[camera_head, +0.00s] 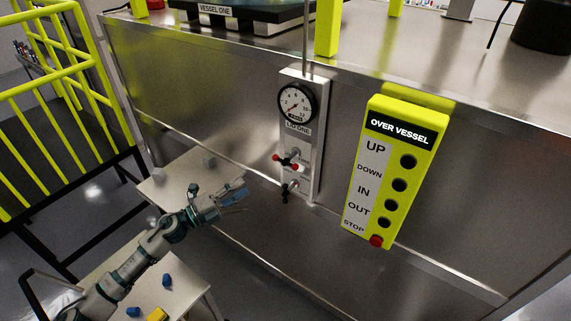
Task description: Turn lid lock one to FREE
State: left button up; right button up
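A narrow grey panel (313,150) is fixed upright to the front of the steel bench. It carries a round white gauge (296,103) and a label that seems to read LID ONE. Below the label are a valve with a red handle (286,161) and a lower valve with a black handle (286,190). Text beside the valves is too small to read. My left gripper (243,193) is left of the valves, apart from them, pointing right. Its fingers look spread and empty. My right gripper is out of view.
A yellow OVER VESSEL button box (410,150) hangs right of the panel. A vertical rod (305,40) rises above the panel. Yellow railings (60,90) stand at left.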

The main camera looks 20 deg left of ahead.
aim_at(285, 161)
pick_arm(q)
jog(key=p+x, duration=0.4)
jog(key=x, duration=1.2)
jog(key=shift+w+d+r+p, duration=0.1)
jog(key=shift+p, duration=0.2)
jog(key=shift+w, duration=0.1)
jog(key=shift+a, duration=0.2)
grip_shut()
